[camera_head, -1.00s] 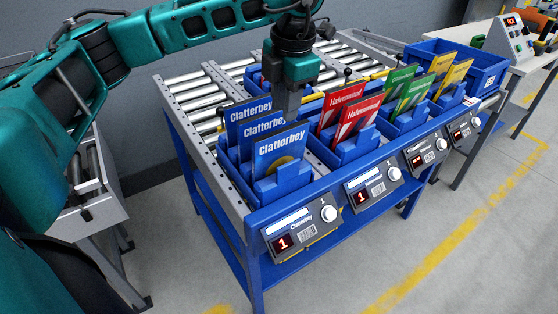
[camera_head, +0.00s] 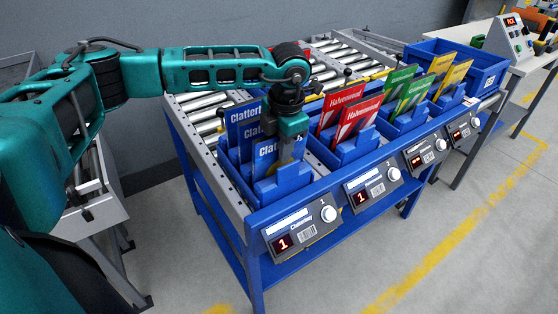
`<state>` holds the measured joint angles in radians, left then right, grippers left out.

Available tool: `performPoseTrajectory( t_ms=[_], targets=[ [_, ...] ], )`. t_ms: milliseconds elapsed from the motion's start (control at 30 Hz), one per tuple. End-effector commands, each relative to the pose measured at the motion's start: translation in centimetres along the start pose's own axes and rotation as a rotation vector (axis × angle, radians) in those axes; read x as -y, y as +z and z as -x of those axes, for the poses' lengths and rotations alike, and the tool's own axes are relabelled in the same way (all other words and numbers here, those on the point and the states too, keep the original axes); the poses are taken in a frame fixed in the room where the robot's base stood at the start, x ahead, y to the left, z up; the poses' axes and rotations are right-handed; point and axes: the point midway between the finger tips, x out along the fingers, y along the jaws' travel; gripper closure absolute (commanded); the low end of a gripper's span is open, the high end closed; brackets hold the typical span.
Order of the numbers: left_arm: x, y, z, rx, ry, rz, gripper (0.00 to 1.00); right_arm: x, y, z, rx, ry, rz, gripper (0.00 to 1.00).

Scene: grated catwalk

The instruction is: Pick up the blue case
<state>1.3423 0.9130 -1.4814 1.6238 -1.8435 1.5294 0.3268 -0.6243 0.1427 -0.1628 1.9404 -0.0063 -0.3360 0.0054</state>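Several blue cases lettered "Clatterbey" stand upright and leaning back in a row in a blue bin at the near left end of the rack. The front blue case (camera_head: 264,160) is partly hidden by my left gripper. The blue case at the back (camera_head: 240,116) shows its left part. My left gripper (camera_head: 286,152) points down at the front case and overlaps its right part. Its fingers are small and dark against the case, so I cannot tell whether they are apart or touch it. My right gripper is not in view.
Red cases (camera_head: 352,108), green cases (camera_head: 411,92) and yellow cases (camera_head: 453,76) stand in bins farther right. Label panels (camera_head: 300,230) line the rack's front. A roller bed (camera_head: 205,105) lies behind. A large blue crate (camera_head: 482,66) stands at the far end.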

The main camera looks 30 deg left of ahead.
Motion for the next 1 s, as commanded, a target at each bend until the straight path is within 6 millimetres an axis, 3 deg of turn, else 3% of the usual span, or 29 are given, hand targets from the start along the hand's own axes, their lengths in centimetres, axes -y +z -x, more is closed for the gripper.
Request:
performPoseTrajectory(
  t_ms=[100, 400, 1000],
  targets=[
    [0.01, 0.01, 0.02, 0.0, 0.0, 0.0, 0.73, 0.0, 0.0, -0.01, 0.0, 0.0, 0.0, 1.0],
    [0.02, 0.02, 0.06, 0.0, 0.0, 0.0, 1.0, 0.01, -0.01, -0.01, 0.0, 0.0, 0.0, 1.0],
    [-0.03, 0.06, 0.34, 0.002, 0.0, 0.0, 1.0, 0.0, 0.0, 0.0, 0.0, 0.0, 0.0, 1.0]
  ],
)
